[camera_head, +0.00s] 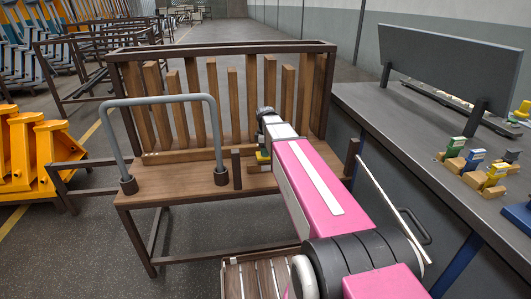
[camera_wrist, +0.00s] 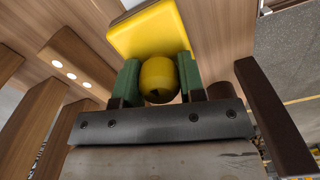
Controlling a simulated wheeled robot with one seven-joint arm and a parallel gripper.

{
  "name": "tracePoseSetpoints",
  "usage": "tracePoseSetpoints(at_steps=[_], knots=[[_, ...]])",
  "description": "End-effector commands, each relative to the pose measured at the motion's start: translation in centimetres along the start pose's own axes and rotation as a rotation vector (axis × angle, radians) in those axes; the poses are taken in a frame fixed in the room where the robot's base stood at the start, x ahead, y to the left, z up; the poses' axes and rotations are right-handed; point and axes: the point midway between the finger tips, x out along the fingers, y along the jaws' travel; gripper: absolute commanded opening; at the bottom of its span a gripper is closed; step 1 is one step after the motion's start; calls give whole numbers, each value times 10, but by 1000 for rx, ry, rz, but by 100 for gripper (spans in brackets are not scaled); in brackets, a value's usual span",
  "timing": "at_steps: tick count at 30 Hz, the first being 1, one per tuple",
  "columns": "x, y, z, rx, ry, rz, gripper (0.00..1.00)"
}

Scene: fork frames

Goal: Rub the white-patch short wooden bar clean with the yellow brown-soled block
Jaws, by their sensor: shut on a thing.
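The yellow block (camera_wrist: 147,28) with its round yellow knob shows in the wrist view. My gripper (camera_wrist: 158,82) has its green fingers shut on the knob. The brown sole is hard to make out there. The short wooden bar (camera_wrist: 76,62) with three white patches lies left of the gripper, apart from the block. The white patches cannot be seen in the head view.
The slatted wooden bench (camera_head: 180,188) has a dark frame. A grey tube hoop (camera_head: 160,98) stands on its left part, left of my arm. Short dark posts stand near the gripper.

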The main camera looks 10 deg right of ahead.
Motion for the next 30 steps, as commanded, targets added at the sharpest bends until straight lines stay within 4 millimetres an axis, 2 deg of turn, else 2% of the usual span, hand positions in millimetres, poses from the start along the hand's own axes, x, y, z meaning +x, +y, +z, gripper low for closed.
tracePoseSetpoints(at_steps=[13, 30], knots=[[-6, 0, 0, 0, 0, 1, 18], [-44, 0, 0, 0, 0, 1, 18]])
